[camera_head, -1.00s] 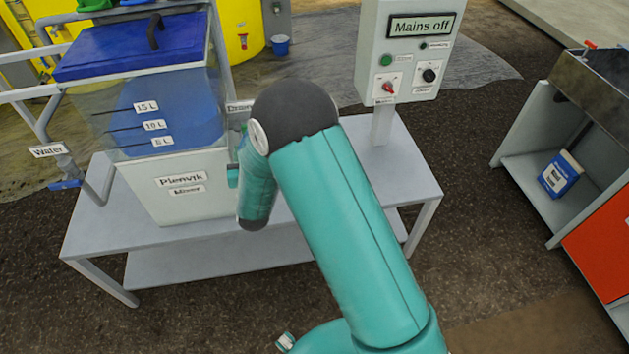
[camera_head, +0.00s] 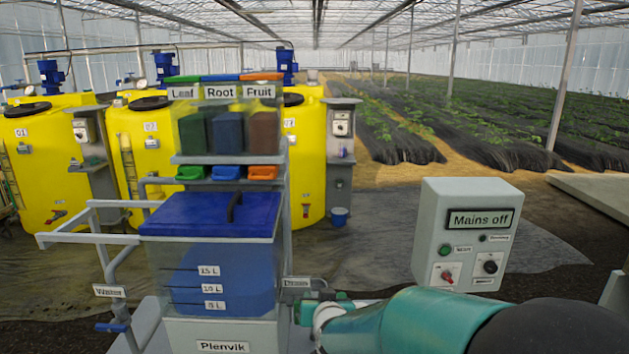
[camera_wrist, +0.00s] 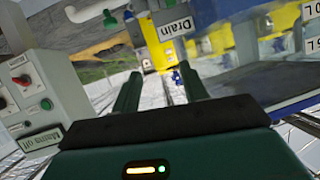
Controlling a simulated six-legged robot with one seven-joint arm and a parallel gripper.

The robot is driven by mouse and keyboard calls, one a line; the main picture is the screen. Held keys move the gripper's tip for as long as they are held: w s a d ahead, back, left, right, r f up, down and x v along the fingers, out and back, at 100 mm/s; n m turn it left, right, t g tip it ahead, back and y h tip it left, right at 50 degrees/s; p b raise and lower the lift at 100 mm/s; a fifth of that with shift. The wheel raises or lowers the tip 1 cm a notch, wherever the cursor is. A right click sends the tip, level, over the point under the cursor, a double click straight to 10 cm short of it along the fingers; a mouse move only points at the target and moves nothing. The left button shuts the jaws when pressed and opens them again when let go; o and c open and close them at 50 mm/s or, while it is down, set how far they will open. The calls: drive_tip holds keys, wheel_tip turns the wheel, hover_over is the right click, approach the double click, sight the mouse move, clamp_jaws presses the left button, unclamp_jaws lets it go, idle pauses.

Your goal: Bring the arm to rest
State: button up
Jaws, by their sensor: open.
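My gripper (camera_wrist: 160,82) is open in the wrist view, its two dark green fingers apart with nothing between them. Beyond the fingers is the Drain label (camera_wrist: 171,25), tilted in that view.
The control box (camera_head: 466,235) reads "Mains off" and stands just behind my arm; it also shows in the wrist view (camera_wrist: 38,100). Leaf, Root and Fruit bins stand above the mixer. Yellow tanks (camera_head: 140,135) stand behind.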

drive_tip(key=s+d+r+g, duration=0.2)
drive_tip(key=s+d, duration=0.2)
drive_tip(key=s, duration=0.6)
drive_tip(key=s+d+r+g+h, duration=0.1)
drive_tip(key=s+d+r+g, duration=0.2)
drive_tip(key=s, duration=0.7)
drive_tip(key=s+d+r+g+h, duration=0.1)
drive_tip(key=s+d+r+g, duration=0.1)
drive_tip(key=s+d, duration=0.5)
drive_tip(key=s, duration=0.3)
drive_tip(key=shift+s+d+r+g, duration=0.15)
drive_tip(key=shift+s+r+g, duration=0.15)
drive_tip(key=shift+s, duration=0.1)
drive_tip(key=shift+c, duration=0.4)
